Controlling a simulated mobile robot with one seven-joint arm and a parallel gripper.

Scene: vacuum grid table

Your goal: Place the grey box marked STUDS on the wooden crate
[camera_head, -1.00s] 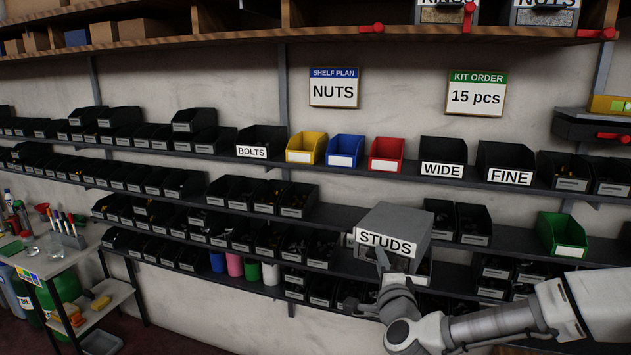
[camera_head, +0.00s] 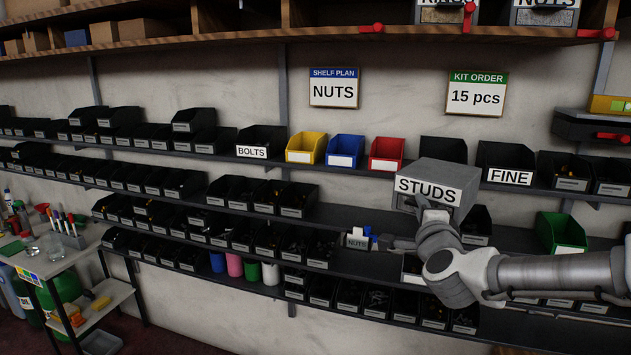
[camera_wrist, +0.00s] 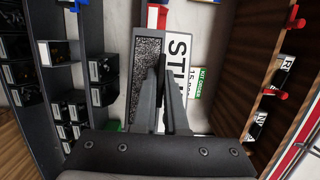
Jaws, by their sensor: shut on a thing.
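The grey box marked STUDS (camera_head: 448,174) is in the head view, right of centre, raised in front of the bin shelves with its label facing me. My gripper (camera_head: 421,205) is shut on the box at its label side, with the arm reaching in from the right. In the wrist view, my gripper's fingers (camera_wrist: 168,68) are close together against the box, and part of its white label (camera_wrist: 180,45) shows beside them. I cannot make out the wooden crate in either view.
A wooden shelf (camera_head: 330,35) runs above.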

